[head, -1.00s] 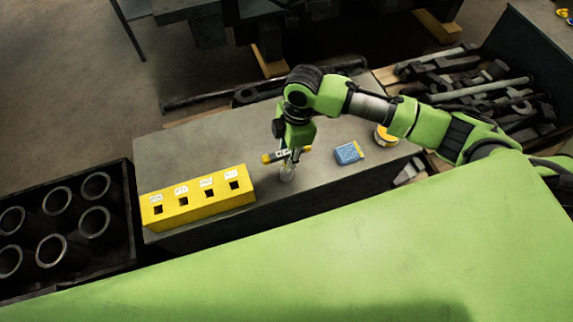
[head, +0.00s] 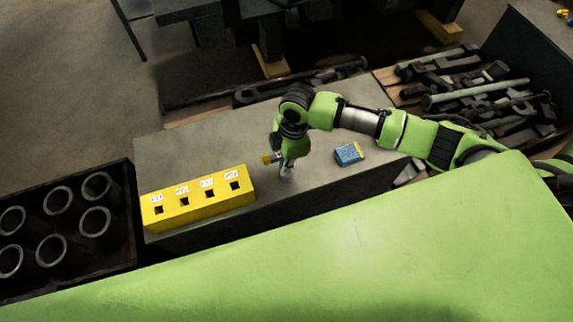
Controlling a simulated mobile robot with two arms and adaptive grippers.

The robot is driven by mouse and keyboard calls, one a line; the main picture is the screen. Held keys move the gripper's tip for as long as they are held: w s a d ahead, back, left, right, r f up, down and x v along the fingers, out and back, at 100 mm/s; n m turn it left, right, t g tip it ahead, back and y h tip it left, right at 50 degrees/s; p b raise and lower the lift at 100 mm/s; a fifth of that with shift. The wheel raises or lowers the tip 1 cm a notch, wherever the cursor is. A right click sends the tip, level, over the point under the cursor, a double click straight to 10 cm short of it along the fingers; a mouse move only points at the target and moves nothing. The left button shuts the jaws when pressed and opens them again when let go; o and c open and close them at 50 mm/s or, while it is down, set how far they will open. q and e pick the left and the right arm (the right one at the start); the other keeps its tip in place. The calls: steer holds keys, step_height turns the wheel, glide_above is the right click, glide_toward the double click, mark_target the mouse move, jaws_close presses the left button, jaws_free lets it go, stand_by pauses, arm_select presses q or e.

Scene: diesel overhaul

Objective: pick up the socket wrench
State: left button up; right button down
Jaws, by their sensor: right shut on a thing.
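My right gripper (head: 285,167) is over the middle of the grey bench, right of the yellow block. It points down and is shut on the socket wrench (head: 267,159). The wrench's yellow end sticks out to the left of the fingers. The rest of the wrench is mostly hidden by the gripper and wrist. I cannot tell whether it is clear of the bench top. My left gripper is not in view.
A yellow block with square holes and white labels (head: 198,196) stands on the grey bench (head: 215,142) at left. A blue box (head: 348,154) lies right of the gripper. A dark crate of metal cylinders (head: 119,165) is at far left. Metal tools and parts lie at upper right.

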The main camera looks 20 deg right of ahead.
steer(key=shift+r, duration=0.15)
steer(key=shift+r, duration=0.3)
step_height(320, 180, up, 2)
steer(key=shift+w+r, duration=0.1)
steer(key=s+d+r, duration=0.2)
steer(key=s+r, duration=0.8)
steer(key=s, duration=0.4)
steer(key=shift+d, duration=0.1)
